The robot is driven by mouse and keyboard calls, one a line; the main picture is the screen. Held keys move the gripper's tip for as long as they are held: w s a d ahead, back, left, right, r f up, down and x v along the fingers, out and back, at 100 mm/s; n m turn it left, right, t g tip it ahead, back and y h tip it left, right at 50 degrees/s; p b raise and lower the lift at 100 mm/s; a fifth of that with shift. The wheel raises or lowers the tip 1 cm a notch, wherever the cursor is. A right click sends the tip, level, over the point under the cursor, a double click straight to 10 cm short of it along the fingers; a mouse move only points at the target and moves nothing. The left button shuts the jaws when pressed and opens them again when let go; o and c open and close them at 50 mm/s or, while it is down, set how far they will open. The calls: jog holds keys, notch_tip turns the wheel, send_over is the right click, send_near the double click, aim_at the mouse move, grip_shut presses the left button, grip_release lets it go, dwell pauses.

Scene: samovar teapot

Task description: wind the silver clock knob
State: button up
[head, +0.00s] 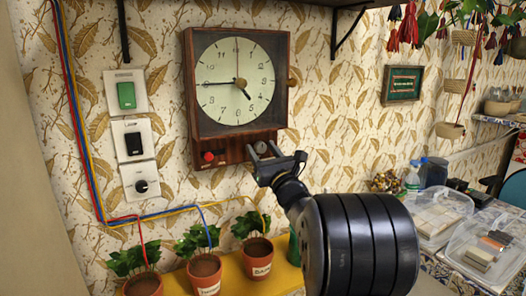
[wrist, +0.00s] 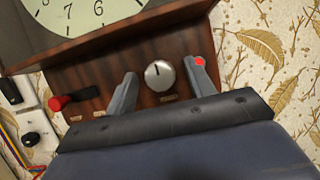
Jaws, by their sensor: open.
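The wall clock (head: 236,84) is a dark wooden case with a cream dial. In the wrist view its lower panel carries a round silver knob (wrist: 160,74) with a dark line near its top. My gripper (wrist: 162,76) is open, with one finger on each side of the silver knob and visible gaps between. In the head view my gripper (head: 267,152) is at the lower right of the clock and partly covers the panel. The silver knob shows there as a small light disc (head: 260,147) between the fingers. I cannot tell the remaining distance to the panel.
A red knob (wrist: 60,102) sits left of the silver one on the panel. Switches (head: 133,145) are on the wall at left. Potted plants (head: 205,272) stand on a yellow shelf below. Clear containers (head: 436,215) stand at right.

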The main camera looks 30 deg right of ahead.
jog(key=shift+c, duration=0.5)
jog(key=c, duration=0.9)
jog(key=shift+o, duration=0.2)
jog(key=shift+f+m+b, duration=0.2)
jog(key=shift+m+b, duration=0.2)
jog(key=shift+b, duration=0.4)
